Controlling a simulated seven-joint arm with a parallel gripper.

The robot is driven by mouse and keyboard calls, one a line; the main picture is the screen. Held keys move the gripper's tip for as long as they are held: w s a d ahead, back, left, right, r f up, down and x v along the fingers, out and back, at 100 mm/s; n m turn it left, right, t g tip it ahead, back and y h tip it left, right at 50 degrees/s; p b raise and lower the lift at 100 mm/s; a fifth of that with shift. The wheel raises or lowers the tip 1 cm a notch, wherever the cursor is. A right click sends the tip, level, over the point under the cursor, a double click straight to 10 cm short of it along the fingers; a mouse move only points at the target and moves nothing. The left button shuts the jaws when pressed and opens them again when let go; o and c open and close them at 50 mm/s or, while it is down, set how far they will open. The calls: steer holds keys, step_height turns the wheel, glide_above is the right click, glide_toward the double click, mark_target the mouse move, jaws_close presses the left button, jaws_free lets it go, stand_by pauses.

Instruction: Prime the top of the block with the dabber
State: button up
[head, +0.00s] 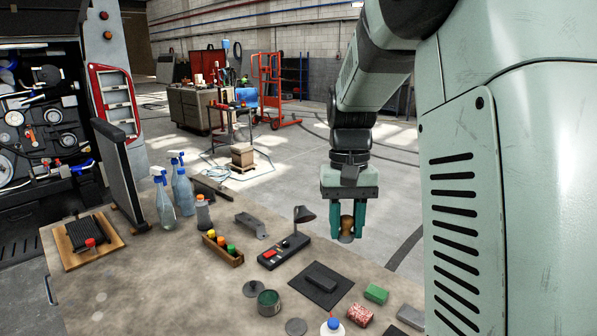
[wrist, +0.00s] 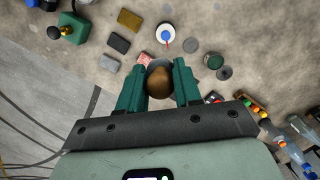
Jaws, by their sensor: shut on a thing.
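My gripper (head: 347,234) points down and is shut on the dabber (head: 347,222), which has a rounded brown wooden knob. In the wrist view the knob (wrist: 158,84) sits between the green fingers (wrist: 158,88), with a grey part just beyond it. The dabber is held up, apart from the bench. A dark block (head: 321,276) lies on a dark square mat (head: 322,296) on the bench, lower in the head view than my gripper; I cannot make it out in the wrist view. An open green tin (head: 268,299) stands left of the mat.

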mark_target(311, 272)
steer(key=shift+w+d+f+m+t+y, duration=0.2)
steer(key=shift+w+d+f+m+t, duration=0.3)
steer(key=shift+w+f+m, duration=3.45)
steer(key=shift+w+d+f+m+t+y, duration=0.35)
steer(key=shift+w+f+m, duration=1.85)
steer(key=shift+f+m, duration=3.5)
steer(key=shift+w+d+f+m+t+y, duration=0.1)
steer(key=shift+w+d+f+m+t, duration=0.5)
steer(key=shift+w+f+m, duration=3.95)
steer(key=s+f, duration=0.1)
steer(key=s+a+f+n, duration=0.1)
steer(key=f, duration=0.1)
steer(key=shift+s+a, duration=0.1)
steer(key=shift+w+a, duration=2.45)
steer(key=shift+a, duration=0.15)
steer(key=shift+s+d+r, duration=0.15)
steer(key=shift+s+d, duration=2.75)
steer(key=shift+d, duration=0.15)
step_height(311, 272, up, 8)
steer(key=shift+a, duration=0.2)
